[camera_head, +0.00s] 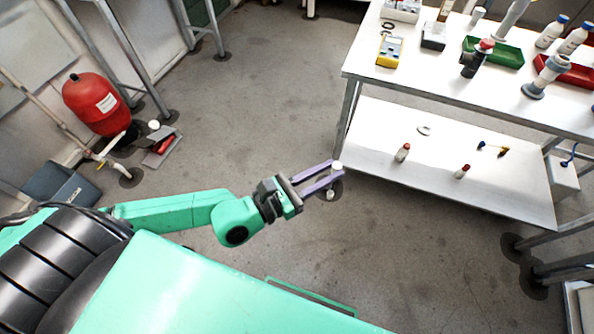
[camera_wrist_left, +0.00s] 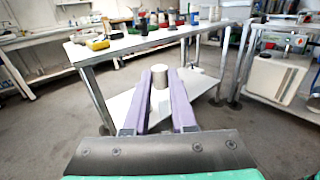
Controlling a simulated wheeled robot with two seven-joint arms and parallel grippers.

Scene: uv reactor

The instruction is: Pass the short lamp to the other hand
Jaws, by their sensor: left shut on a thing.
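My left gripper (camera_head: 333,171) reaches out over the floor, left of the white workbench, with its two purple fingers closed around a short pale lamp (camera_head: 337,165). In the left wrist view the lamp (camera_wrist_left: 160,77) is a small grey-white cylinder held between the tips of the left gripper (camera_wrist_left: 161,88). A white end below the fingers in the head view appears to be its lower part. My right gripper is in neither view.
The two-level white workbench (camera_head: 455,92) stands to the right, with bottles, trays and tools on top. Its lower shelf (camera_head: 440,185) holds small bottles. A red tank (camera_head: 95,103) stands at the left.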

